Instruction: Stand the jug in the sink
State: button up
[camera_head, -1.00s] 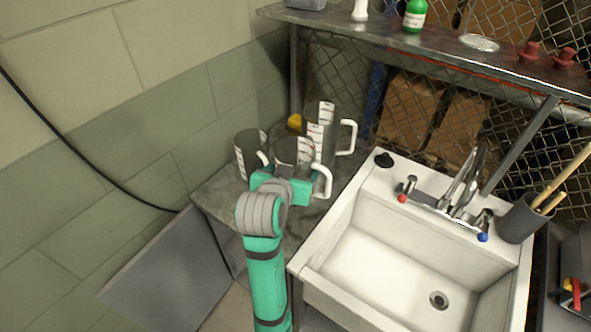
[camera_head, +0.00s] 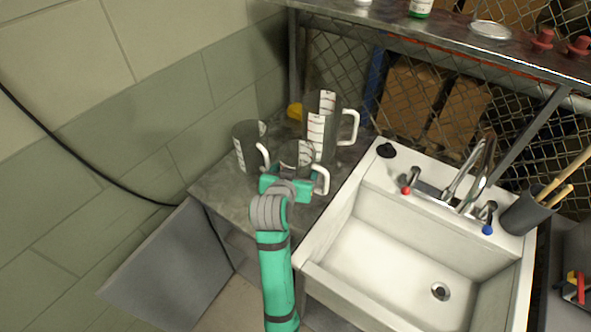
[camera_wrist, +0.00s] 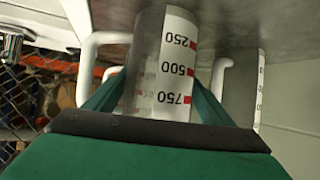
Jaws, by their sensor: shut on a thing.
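Three clear measuring jugs with white handles and white scales stand together on the grey counter left of the sink (camera_head: 308,262). My gripper (camera_head: 288,183) is shut on the nearest, a smaller jug (camera_head: 289,153), whose handle points right. A tall jug (camera_head: 326,104) stands close behind, and another small jug (camera_head: 246,150) stands to the left. The white sink is empty, with a drain at its front right.
The tap (camera_head: 465,180) with red and blue knobs stands on the sink's back rim. A black stopper (camera_head: 386,150) lies at the rim's left corner. A dark pot of tools (camera_head: 524,213) stands at the right corner. A metal shelf (camera_head: 440,45) runs above.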

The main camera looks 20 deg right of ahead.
jog(key=shift+d, duration=0.1)
jog(key=shift+f, duration=0.15)
jog(key=o, duration=1.1)
